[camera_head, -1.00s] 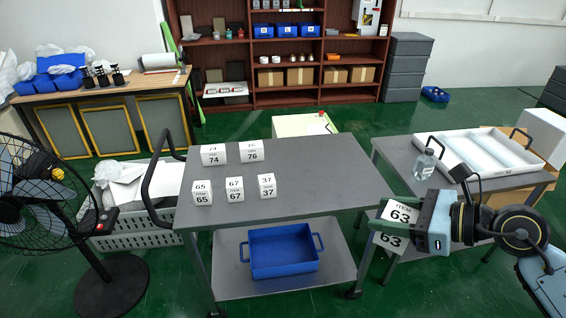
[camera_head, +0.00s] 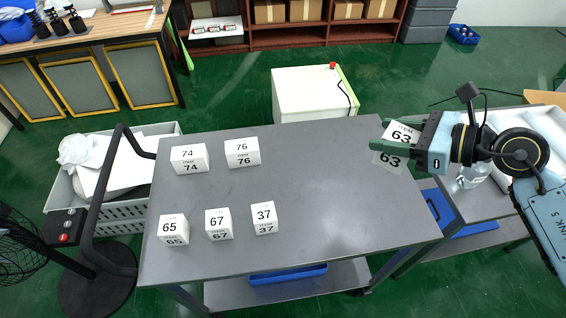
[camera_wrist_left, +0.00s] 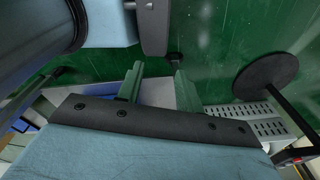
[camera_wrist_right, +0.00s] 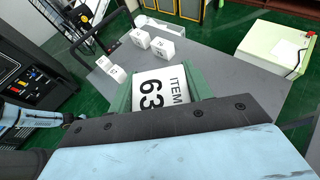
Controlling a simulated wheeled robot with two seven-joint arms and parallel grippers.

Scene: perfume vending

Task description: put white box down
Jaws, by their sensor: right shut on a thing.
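My right gripper (camera_head: 389,146) is shut on the white box marked 63 (camera_head: 398,136). It holds the box above the right back corner of the grey cart top (camera_head: 320,200). In the right wrist view the white box (camera_wrist_right: 154,90) sits between the green fingers, its 63 label facing the camera. My left gripper (camera_wrist_left: 157,84) shows only in the left wrist view. Its two green fingers are apart with nothing between them.
White boxes marked 74 (camera_head: 189,158), 76 (camera_head: 242,152), 65 (camera_head: 173,230), 67 (camera_head: 218,223) and 37 (camera_head: 263,217) stand on the cart's left half. The cart's right half is clear. A glass bottle (camera_head: 474,174) stands on the right table.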

